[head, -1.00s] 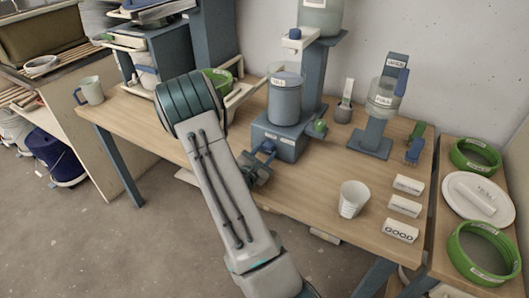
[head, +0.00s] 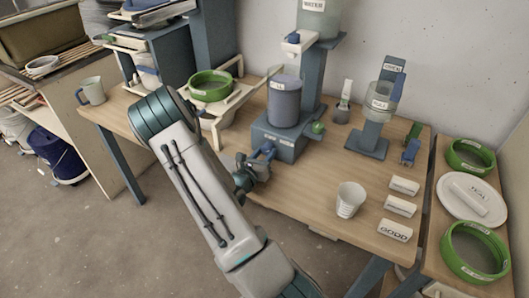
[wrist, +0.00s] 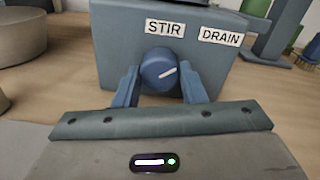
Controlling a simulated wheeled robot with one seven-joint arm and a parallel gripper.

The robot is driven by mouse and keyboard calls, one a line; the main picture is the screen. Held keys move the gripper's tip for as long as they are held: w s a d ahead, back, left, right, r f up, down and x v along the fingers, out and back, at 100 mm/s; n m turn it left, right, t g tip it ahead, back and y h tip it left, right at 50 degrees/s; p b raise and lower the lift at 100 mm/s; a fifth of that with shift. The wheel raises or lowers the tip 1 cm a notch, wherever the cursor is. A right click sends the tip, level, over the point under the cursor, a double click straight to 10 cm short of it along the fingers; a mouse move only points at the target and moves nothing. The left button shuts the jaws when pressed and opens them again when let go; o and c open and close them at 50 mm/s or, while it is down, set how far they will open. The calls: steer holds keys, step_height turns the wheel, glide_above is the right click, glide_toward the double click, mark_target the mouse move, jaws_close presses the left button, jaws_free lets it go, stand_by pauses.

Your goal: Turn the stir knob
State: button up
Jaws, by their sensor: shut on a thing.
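The stir knob (wrist: 158,70) is round and blue, on the front of a blue-grey box (wrist: 115,50) under a white STIR label (wrist: 165,28). Its white mark points right and slightly up. My gripper (wrist: 161,88) is shut on the knob, one finger on each side of it. In the head view my gripper (head: 262,153) is at the front of the same box (head: 285,143), and the knob is hard to make out there. A grey lidless-looking bucket (head: 284,102) stands on top of the box.
A DRAIN label (wrist: 219,37) is right of STIR, with a green knob (head: 318,128) on the box's right side. A white cup (head: 350,200) and several white label blocks (head: 400,207) stand to the right. A green ring (head: 210,85) is on a rack at left.

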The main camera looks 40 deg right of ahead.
stand_by(0.4)
steer(key=o, duration=1)
steer(key=shift+a, duration=0.15)
steer(key=b+v, duration=0.1)
steer(key=v, duration=1.2)
steer(key=shift+s+a, duration=0.15)
steer(key=shift+a, duration=0.1)
